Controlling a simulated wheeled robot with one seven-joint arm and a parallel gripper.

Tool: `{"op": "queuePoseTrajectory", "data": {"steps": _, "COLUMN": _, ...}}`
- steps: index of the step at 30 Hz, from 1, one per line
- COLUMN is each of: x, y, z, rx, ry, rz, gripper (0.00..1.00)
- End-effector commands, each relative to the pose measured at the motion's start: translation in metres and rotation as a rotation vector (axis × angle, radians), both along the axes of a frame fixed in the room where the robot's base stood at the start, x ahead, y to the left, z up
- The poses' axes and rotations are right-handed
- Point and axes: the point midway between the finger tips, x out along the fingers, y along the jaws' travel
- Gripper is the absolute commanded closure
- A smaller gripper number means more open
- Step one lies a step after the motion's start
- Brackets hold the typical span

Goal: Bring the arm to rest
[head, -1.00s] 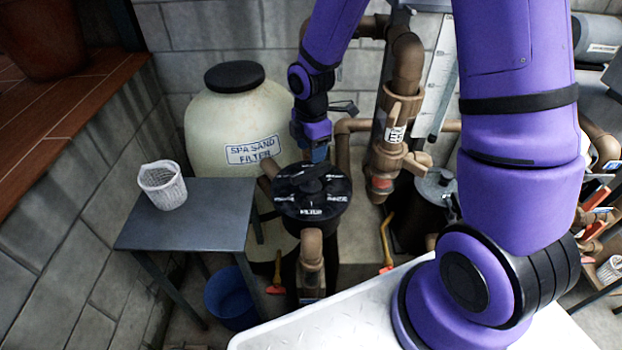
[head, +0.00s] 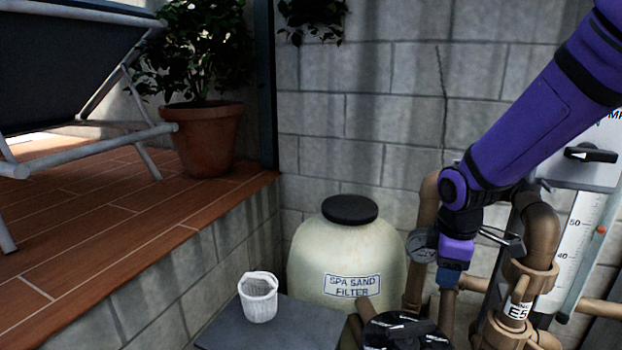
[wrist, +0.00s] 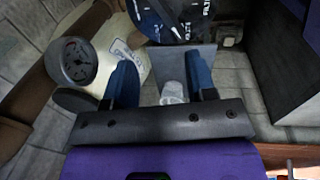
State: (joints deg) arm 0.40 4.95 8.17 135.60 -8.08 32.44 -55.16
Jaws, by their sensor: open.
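My purple arm reaches in from the upper right of the head view. My gripper (head: 450,276) hangs at its end, pointing down, in front of the brown pipes and right of the spa sand filter tank (head: 350,255). In the wrist view my gripper (wrist: 161,64) shows two blue fingers spread apart and open. Nothing is held between them. A white basket (wrist: 172,93) shows in the gap, but it stands farther off on the small grey table. The head view also shows the basket (head: 258,298) on that table.
A pressure gauge (head: 420,247) sits close to the gripper's left. A black filter valve (head: 405,332) lies below it. Brown pipes (head: 540,240) crowd its right. The grey table (head: 285,328) stands left, beside a raised wooden deck with a potted plant (head: 207,140).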

Motion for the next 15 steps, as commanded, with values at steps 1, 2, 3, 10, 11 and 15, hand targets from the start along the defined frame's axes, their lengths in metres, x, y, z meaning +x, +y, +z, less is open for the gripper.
{"op": "queuePoseTrajectory", "data": {"steps": 1, "x": -0.008, "y": -0.004, "z": 0.016, "rx": 0.005, "ry": -0.025, "rz": -0.059, "gripper": 0.49}}
{"op": "queuePoseTrajectory", "data": {"steps": 2, "x": -0.012, "y": -0.006, "z": 0.024, "rx": 0.009, "ry": -0.037, "rz": -0.096, "gripper": 0.49}}
{"op": "queuePoseTrajectory", "data": {"steps": 3, "x": -0.018, "y": -0.008, "z": 0.035, "rx": 0.015, "ry": -0.053, "rz": -0.144, "gripper": 0.49}}
{"op": "queuePoseTrajectory", "data": {"steps": 10, "x": -0.057, "y": -0.02, "z": 0.087, "rx": 0.072, "ry": -0.139, "rz": -0.419, "gripper": 0.49}}
{"op": "queuePoseTrajectory", "data": {"steps": 11, "x": -0.063, "y": -0.021, "z": 0.093, "rx": 0.082, "ry": -0.15, "rz": -0.453, "gripper": 0.49}}
{"op": "queuePoseTrajectory", "data": {"steps": 15, "x": -0.089, "y": -0.026, "z": 0.117, "rx": 0.131, "ry": -0.195, "rz": -0.606, "gripper": 0.49}}
